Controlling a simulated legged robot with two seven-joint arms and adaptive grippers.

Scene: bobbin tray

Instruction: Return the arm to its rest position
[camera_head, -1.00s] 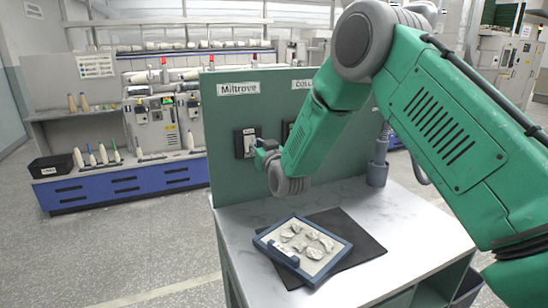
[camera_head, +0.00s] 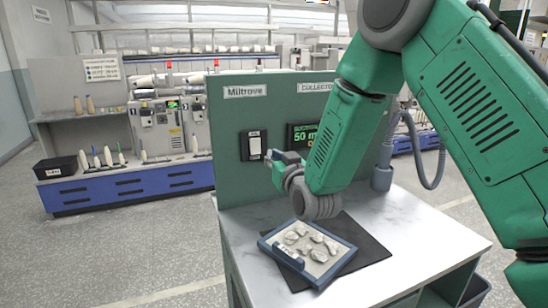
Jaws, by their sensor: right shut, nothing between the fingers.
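My right arm comes in from the right as large green links. Its gripper (camera_head: 271,157) is small in the picture, in front of the green panel (camera_head: 231,183) and just right of the white rocker switch (camera_head: 254,144) in its dark frame. It is shut and seems to hold nothing. Whether it touches the panel or switch, I cannot tell. Below the arm, a blue-rimmed tray (camera_head: 271,249) with several pale lumpy pieces lies on a dark mat (camera_head: 371,252). My left gripper is not in view.
The grey worktop (camera_head: 424,238) is clear around the mat. A display (camera_head: 302,135) on the panel is partly covered by my arm. A grey post with a hose (camera_head: 382,177) stands at the worktop's back right. A winding machine with bobbins stands behind, left.

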